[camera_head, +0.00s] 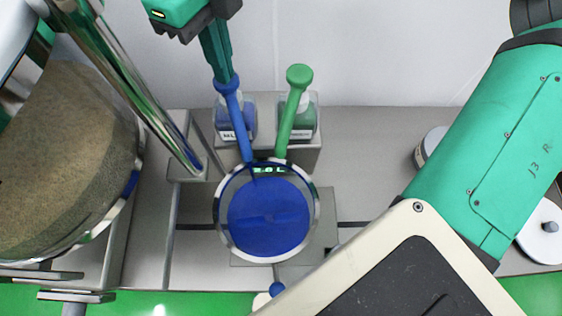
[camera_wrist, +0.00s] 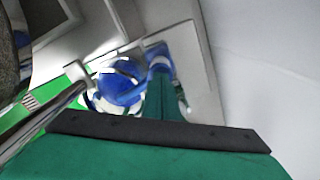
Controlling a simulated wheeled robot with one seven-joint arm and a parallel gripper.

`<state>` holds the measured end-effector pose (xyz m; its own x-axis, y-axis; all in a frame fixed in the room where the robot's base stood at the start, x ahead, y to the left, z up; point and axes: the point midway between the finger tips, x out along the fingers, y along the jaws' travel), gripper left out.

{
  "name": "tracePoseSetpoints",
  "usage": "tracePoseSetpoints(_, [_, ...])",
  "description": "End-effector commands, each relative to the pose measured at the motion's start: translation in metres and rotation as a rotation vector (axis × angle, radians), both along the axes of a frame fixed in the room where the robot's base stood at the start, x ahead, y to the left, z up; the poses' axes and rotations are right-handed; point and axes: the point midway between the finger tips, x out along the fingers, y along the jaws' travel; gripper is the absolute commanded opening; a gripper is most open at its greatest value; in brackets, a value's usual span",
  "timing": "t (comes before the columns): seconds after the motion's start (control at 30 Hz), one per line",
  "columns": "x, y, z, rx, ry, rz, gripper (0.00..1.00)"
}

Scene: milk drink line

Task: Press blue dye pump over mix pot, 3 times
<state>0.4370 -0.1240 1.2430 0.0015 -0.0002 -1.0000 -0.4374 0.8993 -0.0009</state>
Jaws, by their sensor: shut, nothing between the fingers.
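The blue dye pump (camera_head: 230,88) stands on a bottle of blue liquid behind the mix pot, and its long blue spout reaches down over the pot's back rim. My gripper (camera_head: 226,78) is shut and empty, with its fingertips on or just above the blue pump head; exact contact is hard to tell. In the wrist view the fingers (camera_wrist: 165,105) point down beside the blue pump (camera_wrist: 158,58). The mix pot (camera_head: 217,222) is round with a shiny rim and holds blue liquid (camera_head: 268,215). It also shows in the wrist view (camera_wrist: 118,84).
A green pump (camera_head: 298,80) on its own bottle stands just right of the blue one, its spout also over the pot. A large drum (camera_head: 65,165) of brown grainy stuff and a chrome tube (camera_head: 130,85) are at left. White lids (camera_head: 541,228) lie at right.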

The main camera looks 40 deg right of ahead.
Motion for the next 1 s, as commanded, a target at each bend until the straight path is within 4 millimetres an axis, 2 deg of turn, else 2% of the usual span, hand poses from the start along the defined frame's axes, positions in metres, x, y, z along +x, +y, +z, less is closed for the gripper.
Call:
tracePoseSetpoints(0.37, [-0.001, 0.000, -0.001, 0.000, 0.004, 0.000, 0.00])
tracePoseSetpoints(0.8, [0.000, 0.000, 0.020, 0.000, 0.002, 0.000, 0.00])
tracePoseSetpoints(1.0, [0.000, 0.000, 0.023, 0.000, 0.002, 0.000, 0.00])
